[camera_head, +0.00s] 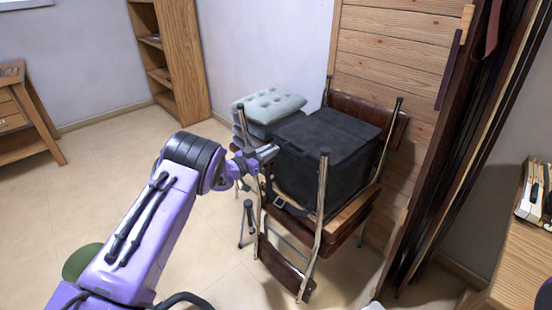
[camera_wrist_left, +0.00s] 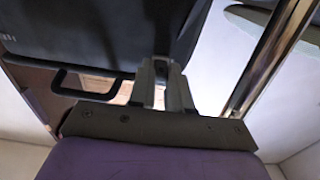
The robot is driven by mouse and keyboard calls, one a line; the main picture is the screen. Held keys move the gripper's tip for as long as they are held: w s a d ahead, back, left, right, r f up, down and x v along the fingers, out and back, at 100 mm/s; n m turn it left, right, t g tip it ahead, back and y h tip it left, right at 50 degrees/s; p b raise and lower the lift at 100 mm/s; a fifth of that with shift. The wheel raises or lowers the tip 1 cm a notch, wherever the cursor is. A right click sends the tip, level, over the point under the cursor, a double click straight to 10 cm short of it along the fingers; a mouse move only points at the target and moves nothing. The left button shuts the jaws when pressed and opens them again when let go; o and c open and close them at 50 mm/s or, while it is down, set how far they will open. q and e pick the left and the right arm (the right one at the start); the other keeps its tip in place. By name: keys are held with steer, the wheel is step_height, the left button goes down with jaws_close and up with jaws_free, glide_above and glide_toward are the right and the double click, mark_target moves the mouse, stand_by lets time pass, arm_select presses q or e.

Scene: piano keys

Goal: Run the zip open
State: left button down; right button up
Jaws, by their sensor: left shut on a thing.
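A black box-shaped fabric bag (camera_head: 335,150) sits on a folding chair with dark wooden panels and metal legs. My left gripper (camera_head: 268,153) is at the bag's left upper edge. In the left wrist view its fingers (camera_wrist_left: 164,68) are close together against the bag's dark side (camera_wrist_left: 95,35). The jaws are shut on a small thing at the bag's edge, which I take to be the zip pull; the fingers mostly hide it. The zip line is too dark to make out. The lid looks flat and closed. My right gripper is not in view.
Pale cushions (camera_head: 268,108) are stacked just behind and left of the bag. A chair leg (camera_head: 321,200) rises in front of the bag. In the left wrist view a dark loop (camera_wrist_left: 85,93) hangs beside the fingers. A wooden panel wall (camera_head: 395,50) stands behind.

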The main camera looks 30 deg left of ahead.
arm_select(q)
steer(key=shift+w+a+r, duration=0.15)
steer(key=shift+a+r, duration=0.05)
steer(key=shift+r, duration=0.2)
steer(key=c, duration=1.4)
jaws_free()
steer(key=o, duration=0.3)
steer(key=shift+a+f, duration=0.15)
steer(key=shift+f, duration=0.05)
steer(key=shift+o, duration=0.2)
steer(key=v, duration=1)
steer(key=shift+s, duration=0.3)
